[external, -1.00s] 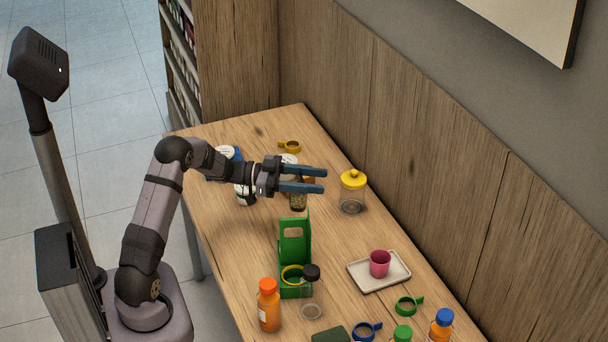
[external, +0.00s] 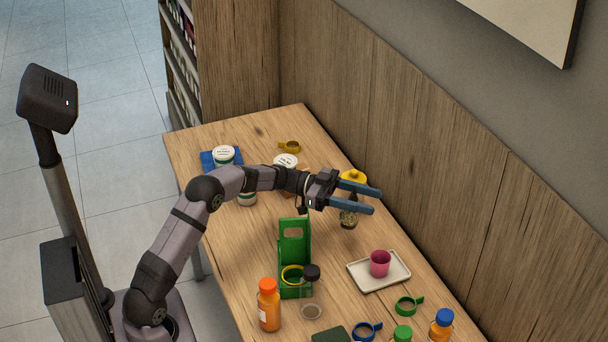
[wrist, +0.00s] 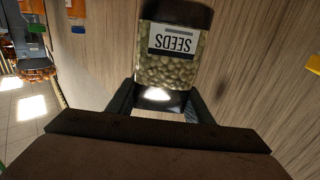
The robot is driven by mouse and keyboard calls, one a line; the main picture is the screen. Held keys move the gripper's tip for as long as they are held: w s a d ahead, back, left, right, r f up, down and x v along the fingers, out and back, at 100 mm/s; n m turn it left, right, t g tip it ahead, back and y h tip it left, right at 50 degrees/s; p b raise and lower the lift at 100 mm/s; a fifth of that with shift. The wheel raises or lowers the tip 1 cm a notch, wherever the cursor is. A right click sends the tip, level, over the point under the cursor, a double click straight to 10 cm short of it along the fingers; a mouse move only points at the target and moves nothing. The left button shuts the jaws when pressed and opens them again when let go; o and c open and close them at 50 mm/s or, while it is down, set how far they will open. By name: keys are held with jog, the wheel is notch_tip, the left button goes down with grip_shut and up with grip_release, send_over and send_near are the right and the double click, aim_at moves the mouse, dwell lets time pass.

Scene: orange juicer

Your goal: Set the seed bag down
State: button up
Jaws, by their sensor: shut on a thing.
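My gripper (external: 376,201) is shut on the seed bag (external: 348,219) and reaches over the far side of the wooden table. In the wrist view the seed bag (wrist: 172,58) is see-through, full of pale seeds, with a dark end and a label reading SEEDS upside down. The dark fingers are on both sides of it. In the external view the bag hangs below the fingers, and its top is hidden by them. I cannot tell whether its bottom touches the table.
A yellow-lidded jar (external: 353,177) is mostly hidden behind my gripper. A tray (external: 362,285) with a pink cup (external: 380,263) lies to the right. A green holder (external: 294,240) and an orange bottle (external: 268,305) stand nearer. A wooden wall panel (external: 405,140) borders the table.

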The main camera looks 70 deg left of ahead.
aim_at(358, 218)
jog(key=shift+f, duration=3.7)
jog(key=shift+f, duration=0.35)
jog(key=shift+f+b, duration=0.2)
jog(key=shift+b, duration=0.1)
jog(key=o, duration=1.5)
jog(key=shift+a+r, duration=0.1)
jog(key=shift+r, duration=0.6)
jog(key=v, duration=1.2)
